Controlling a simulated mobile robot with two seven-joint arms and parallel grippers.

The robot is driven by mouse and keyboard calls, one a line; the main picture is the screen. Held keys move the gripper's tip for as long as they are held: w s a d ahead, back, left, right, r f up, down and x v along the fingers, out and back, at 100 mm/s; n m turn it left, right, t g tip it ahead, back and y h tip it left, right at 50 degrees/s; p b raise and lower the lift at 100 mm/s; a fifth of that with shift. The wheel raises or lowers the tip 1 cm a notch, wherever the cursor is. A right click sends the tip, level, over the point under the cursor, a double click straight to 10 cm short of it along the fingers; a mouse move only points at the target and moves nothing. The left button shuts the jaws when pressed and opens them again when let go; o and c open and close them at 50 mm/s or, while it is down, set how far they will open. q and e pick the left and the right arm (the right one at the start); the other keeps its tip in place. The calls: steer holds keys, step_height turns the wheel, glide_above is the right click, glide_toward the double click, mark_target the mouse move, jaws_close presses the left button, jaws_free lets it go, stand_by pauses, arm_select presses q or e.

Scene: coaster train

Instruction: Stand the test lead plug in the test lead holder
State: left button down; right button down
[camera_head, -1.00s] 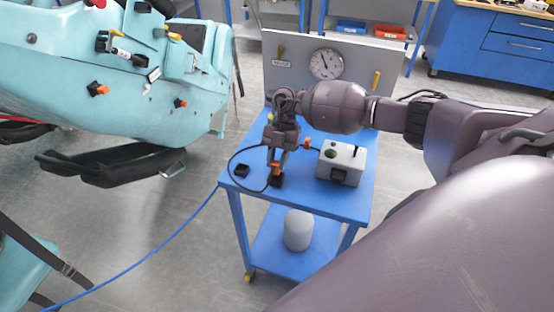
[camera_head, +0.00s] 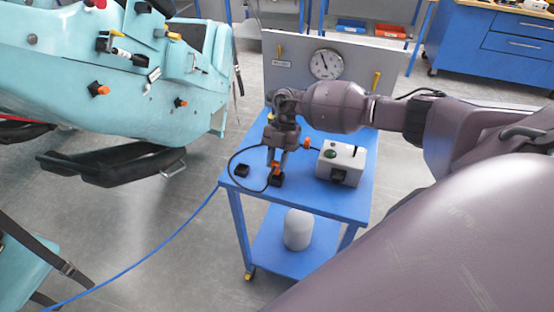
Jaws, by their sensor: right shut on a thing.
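The test lead plug (camera_head: 275,167) is a small orange piece between the fingertips of my right gripper (camera_head: 277,163), which is shut on it. It is right over a small black block (camera_head: 277,181) on the blue cart top, likely the test lead holder. I cannot tell whether the plug is in the block or just above it. The plug's lower end is hidden or too small to see. A black lead (camera_head: 234,160) loops on the left of the gripper. My left gripper is not in view.
A second black block (camera_head: 242,170) lies to the left on the blue cart (camera_head: 215,183). A grey box (camera_head: 342,163) with an orange plug (camera_head: 307,144) at its side stands on the right. A panel with a gauge (camera_head: 326,64) rises behind. A turquoise coaster car (camera_head: 130,90) is at left.

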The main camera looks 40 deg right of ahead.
steer(key=shift+f+b, duration=0.8)
steer(key=shift+f, duration=0.55)
stand_by(0.7)
steer(key=shift+r, duration=0.2)
steer(key=shift+r+p, duration=1.1)
steer(key=shift+p, duration=0.1)
stand_by(0.5)
steer(key=shift+f+b, duration=0.65)
steer(key=shift+f, duration=0.65)
stand_by(1.8)
steer(key=shift+r, duration=0.15)
steer(key=shift+r+p, duration=0.85)
steer(key=shift+r, duration=0.35)
